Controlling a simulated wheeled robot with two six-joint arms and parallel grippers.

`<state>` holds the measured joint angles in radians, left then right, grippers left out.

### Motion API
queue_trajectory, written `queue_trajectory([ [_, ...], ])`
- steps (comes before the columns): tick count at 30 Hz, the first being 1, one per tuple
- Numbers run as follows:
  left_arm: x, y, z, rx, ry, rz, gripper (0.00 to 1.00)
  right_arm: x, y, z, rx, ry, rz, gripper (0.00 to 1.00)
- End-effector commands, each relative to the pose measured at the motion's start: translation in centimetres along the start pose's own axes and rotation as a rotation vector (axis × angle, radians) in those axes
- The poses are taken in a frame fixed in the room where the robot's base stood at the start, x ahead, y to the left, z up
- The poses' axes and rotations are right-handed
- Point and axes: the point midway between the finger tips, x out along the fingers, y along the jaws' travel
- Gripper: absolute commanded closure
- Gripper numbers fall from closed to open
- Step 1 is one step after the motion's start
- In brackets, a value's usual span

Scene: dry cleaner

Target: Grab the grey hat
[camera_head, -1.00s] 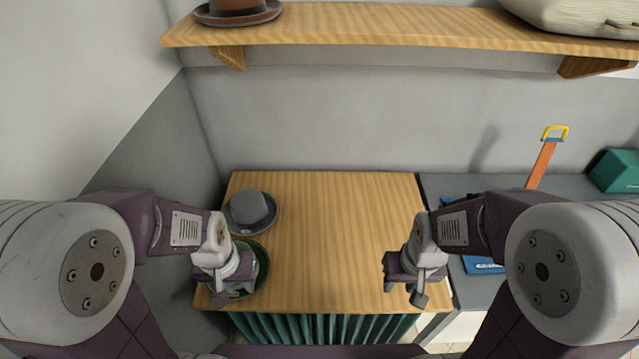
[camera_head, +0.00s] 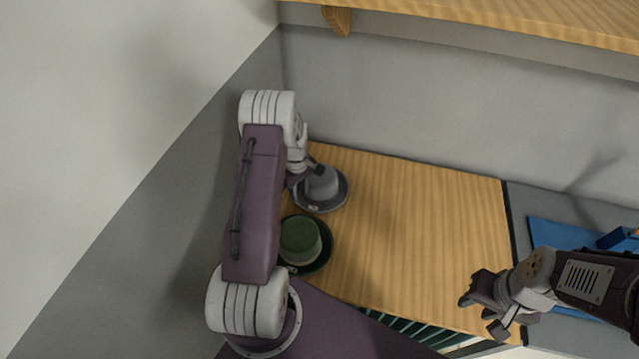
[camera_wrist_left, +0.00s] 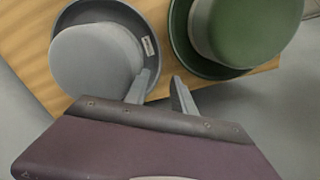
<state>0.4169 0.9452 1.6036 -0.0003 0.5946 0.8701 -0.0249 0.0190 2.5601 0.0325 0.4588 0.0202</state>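The grey hat (camera_head: 321,184) lies brim-down on the wooden table, partly hidden by my left gripper in the head view. In the left wrist view the grey hat (camera_wrist_left: 97,60) shows its domed crown and a small white label on the brim. My left gripper (camera_wrist_left: 161,75) is open, its fingertips close to the brim's edge; I cannot tell whether they touch it. In the head view the left gripper (camera_head: 306,176) is at the hat's left side. My right gripper (camera_head: 483,314) is open and empty over the table's front right.
A green hat (camera_head: 301,240) lies just in front of the grey one and also fills the top right of the left wrist view (camera_wrist_left: 240,30). The wooden table (camera_head: 430,225) is clear to the right. A wooden shelf (camera_head: 480,22) overhangs at the back. A wall stands close on the left.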

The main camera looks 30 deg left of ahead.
Motion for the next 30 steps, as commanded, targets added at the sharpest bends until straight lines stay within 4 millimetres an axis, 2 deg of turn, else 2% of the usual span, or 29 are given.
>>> queue_trajectory([
  [3,1.2,0.0,0.1,0.002,0.000,0.000,0.70,-0.4,0.0,0.0,0.000,0.000,0.000,0.64],
  [8,1.8,0.0,0.2,0.003,-0.001,-0.001,0.70,-0.6,0.0,-0.1,0.000,0.000,0.000,0.64],
  [12,4.2,-0.2,0.6,0.004,-0.003,-0.003,0.70,-1.6,0.0,-0.2,0.000,0.000,0.000,0.64],
  [15,5.9,-0.1,0.6,0.004,-0.001,-0.001,0.70,-1.6,0.0,-0.2,0.000,0.000,0.000,0.64],
  [18,6.6,-0.1,0.5,0.004,0.000,0.001,0.70,-1.6,0.0,-0.2,0.000,0.000,0.000,0.64],
  [23,6.6,-0.1,0.5,0.004,0.001,0.002,0.70,-1.6,0.0,-0.2,0.000,0.000,0.000,0.64],
  [27,6.6,-0.1,0.5,0.004,0.001,0.002,1.00,-1.6,0.0,-0.2,0.000,0.000,0.000,0.64],
  [30,6.6,-0.1,0.5,0.004,0.001,0.001,1.00,-1.6,0.0,-0.2,0.000,0.000,0.000,0.64],
])
